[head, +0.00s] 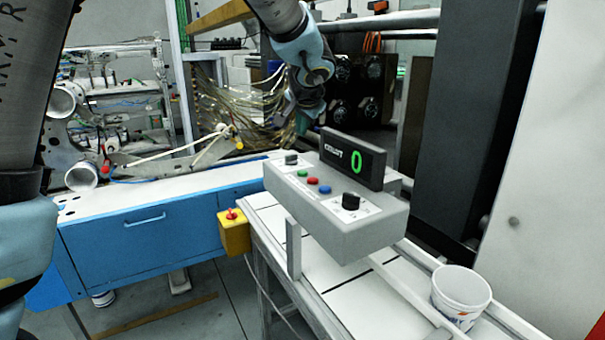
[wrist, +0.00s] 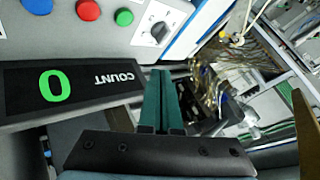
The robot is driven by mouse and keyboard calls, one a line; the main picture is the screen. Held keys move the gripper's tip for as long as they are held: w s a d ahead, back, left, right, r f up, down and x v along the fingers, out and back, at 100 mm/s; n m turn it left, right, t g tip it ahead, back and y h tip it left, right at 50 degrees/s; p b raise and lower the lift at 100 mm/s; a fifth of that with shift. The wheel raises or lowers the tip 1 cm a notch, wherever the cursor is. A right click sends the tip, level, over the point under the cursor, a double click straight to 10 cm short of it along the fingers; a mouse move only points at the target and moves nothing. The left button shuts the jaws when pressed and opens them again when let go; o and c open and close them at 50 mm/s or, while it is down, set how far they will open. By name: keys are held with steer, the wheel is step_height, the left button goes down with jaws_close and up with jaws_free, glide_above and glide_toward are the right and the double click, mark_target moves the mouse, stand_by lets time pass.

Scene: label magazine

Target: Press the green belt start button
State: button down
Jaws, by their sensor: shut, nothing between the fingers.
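The green button (head: 302,173) is on the sloped front panel of a grey control box (head: 345,235), left of a red button (head: 312,181) and a blue button (head: 324,190). The green button also shows at the top of the wrist view (wrist: 124,17), apart from my gripper (wrist: 161,74). My gripper's green fingers are together and empty.
A black count display (head: 353,160) reading 0 stands up on the box. A black knob (head: 351,201) and a selector switch (head: 291,159) are on the panel. A yellow box with a red button (head: 234,232) is at left. A white cup (head: 461,297) stands at right.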

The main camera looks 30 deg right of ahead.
steer(key=b, duration=0.5)
glide_above(302, 174)
step_height(302, 174, down, 7)
steer(key=shift+f, duration=0.1)
steer(key=shift+f+b, duration=0.4)
steer(key=shift+b, duration=0.3)
steer(key=shift+f, duration=0.15)
stand_by(1.0)
steer(key=shift+f+b, duration=0.25)
steer(key=shift+b, duration=0.45)
